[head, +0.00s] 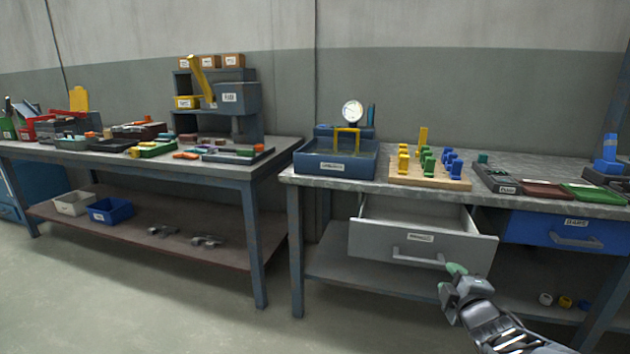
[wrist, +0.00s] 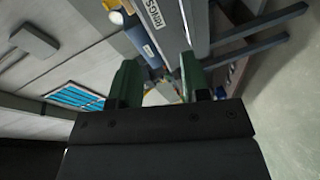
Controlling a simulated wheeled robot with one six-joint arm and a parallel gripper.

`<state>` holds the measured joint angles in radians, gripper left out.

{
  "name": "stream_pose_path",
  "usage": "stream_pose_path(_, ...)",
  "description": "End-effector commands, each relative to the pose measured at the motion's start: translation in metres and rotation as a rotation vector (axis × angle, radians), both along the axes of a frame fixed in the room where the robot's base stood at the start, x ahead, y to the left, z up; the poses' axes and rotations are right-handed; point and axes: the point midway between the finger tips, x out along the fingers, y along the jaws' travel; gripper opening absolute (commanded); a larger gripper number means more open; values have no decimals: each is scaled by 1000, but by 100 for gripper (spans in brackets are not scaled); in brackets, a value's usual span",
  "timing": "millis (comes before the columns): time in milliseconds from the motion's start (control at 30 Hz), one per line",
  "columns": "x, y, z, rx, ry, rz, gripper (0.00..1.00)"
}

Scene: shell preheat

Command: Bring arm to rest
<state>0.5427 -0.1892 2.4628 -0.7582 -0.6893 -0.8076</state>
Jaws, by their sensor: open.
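My gripper (head: 457,277) is at the lower right in the head view, in front of the open grey drawer (head: 420,248) and close to its handle. I cannot tell whether it touches the handle. In the wrist view my gripper (wrist: 162,90) shows two green fingers standing apart with nothing held between them. My arm reaches in from the lower right corner of the head view.
The grey drawer juts out from the right bench (head: 335,183). A blue drawer (head: 570,232) beside it is shut. A blue tray with a gauge (head: 335,166) and a wooden peg board (head: 432,180) stand on top. The left bench (head: 230,170) is cluttered. The floor (head: 150,300) in front is clear.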

Motion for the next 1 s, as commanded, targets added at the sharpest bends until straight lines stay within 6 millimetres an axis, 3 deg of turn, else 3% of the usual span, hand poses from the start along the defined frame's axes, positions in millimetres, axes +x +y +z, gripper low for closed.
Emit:
stream_pose_path(33,0,5,45,57,31,-40,43)
stream_pose_path(267,-18,24,121,391,219,-278,43)
stream_pose_path(500,-58,66,192,740,444,-511,43)
stream_pose_path(800,-120,124,257,1031,732,-739,43)
stream_pose_path(1000,-145,145,277,1106,846,-820,43)
